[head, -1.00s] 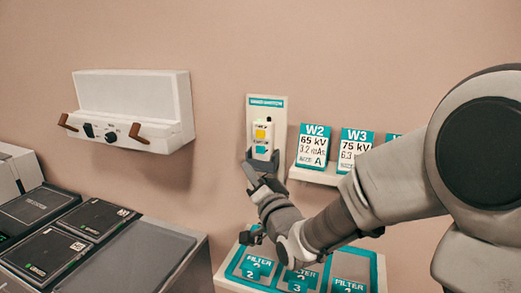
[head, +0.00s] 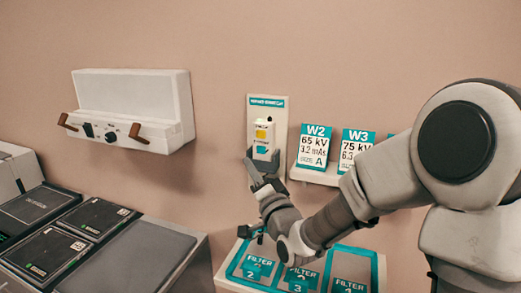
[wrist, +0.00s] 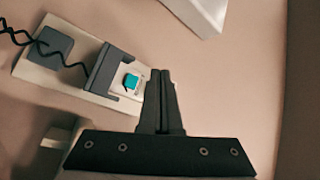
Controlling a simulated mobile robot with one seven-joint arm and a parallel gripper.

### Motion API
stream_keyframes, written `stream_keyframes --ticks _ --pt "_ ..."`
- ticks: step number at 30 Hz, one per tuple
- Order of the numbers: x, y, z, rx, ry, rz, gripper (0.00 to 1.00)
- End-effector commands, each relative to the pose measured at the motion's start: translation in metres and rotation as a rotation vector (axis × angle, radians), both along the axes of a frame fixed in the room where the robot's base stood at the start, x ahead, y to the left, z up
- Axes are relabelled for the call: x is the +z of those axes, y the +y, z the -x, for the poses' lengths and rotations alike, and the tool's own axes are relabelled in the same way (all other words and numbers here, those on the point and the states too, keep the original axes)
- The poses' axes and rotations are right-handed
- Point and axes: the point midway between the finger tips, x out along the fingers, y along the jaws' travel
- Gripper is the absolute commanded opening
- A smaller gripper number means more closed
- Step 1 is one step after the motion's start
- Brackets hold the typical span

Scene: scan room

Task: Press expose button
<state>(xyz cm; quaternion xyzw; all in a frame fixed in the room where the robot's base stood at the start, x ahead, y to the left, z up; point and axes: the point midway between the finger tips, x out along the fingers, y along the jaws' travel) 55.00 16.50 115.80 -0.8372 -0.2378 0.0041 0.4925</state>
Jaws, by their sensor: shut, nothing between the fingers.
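A pale wall panel (head: 281,112) with a teal label carries a white hand unit (head: 262,147) with a yellow patch. In the wrist view, a teal button (wrist: 131,81) sits on a white part beside a dark grey bracket (wrist: 108,72). I cannot read its name. My gripper (head: 250,153) is at the lower end of the hand unit. In the wrist view, my gripper (wrist: 160,72) is shut and empty, its tips just right of the teal button. I cannot tell whether they touch the unit.
A dark coiled cord (wrist: 62,55) hangs over the panel in the wrist view. Cards W2 (head: 313,147) and W3 (head: 356,150) stand on a small shelf (head: 318,176) to the right. A filter tray (head: 226,285) lies below. A white wall box (head: 135,95) with brown handles is at left.

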Motion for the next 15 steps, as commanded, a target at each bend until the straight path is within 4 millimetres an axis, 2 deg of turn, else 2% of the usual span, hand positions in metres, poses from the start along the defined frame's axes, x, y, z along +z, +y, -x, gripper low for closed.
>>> stream_keyframes --ticks 6,15 --pt "0.001 -0.012 -0.03 -0.003 0.001 -0.002 0.0" --pt "0.0 -0.019 -0.051 -0.001 0.0 0.001 0.0"
